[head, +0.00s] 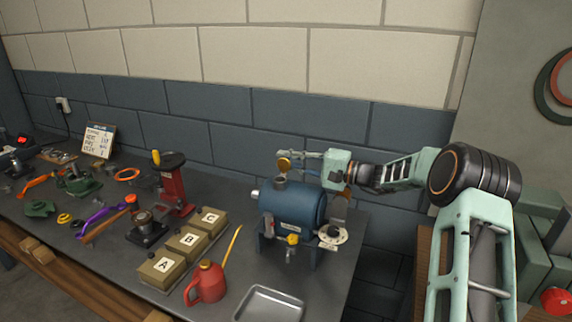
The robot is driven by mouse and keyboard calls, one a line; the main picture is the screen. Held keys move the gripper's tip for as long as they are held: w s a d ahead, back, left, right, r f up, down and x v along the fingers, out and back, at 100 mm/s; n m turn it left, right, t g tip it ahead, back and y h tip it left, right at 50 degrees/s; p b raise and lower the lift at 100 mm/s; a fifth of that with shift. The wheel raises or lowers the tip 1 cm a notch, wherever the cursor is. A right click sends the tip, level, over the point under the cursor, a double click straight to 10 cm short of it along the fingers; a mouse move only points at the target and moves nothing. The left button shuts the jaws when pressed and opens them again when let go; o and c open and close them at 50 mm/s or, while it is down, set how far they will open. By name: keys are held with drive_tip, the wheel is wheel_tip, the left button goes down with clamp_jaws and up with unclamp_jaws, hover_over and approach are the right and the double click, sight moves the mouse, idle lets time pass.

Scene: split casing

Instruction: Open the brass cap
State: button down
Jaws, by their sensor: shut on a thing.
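The brass cap (284,163) shows in the head view as a small round gold disc above the short grey neck (280,180) on top of the blue tank (292,206). Its round face is turned towards the camera, so it looks tilted up rather than flat. I cannot tell whether a hinge joins it to the neck. My gripper (290,162) reaches in from the right, with its thin fingers shut on the cap at its right side. The exact contact is too small to make out.
A yellow-topped valve (292,240) and a white round flange (333,236) are on the tank's near and right sides. A red oil can (207,283), a metal tray (270,304) and lettered boxes (187,242) stand in front and left. A red stand (174,185) is further left.

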drive_tip(key=shift+w+d+f+m+b, duration=0.1)
drive_tip(key=shift+w+f+m+b, duration=0.1)
drive_tip(key=shift+m, duration=0.6)
drive_tip(key=shift+w+d+f+m+b, duration=0.1)
drive_tip(key=shift+w+f+m+b, duration=0.1)
drive_tip(key=shift+m, duration=0.6)
drive_tip(key=c, duration=1.9)
unclamp_jaws()
drive_tip(key=v, duration=1.2)
drive_tip(key=shift+s, duration=0.1)
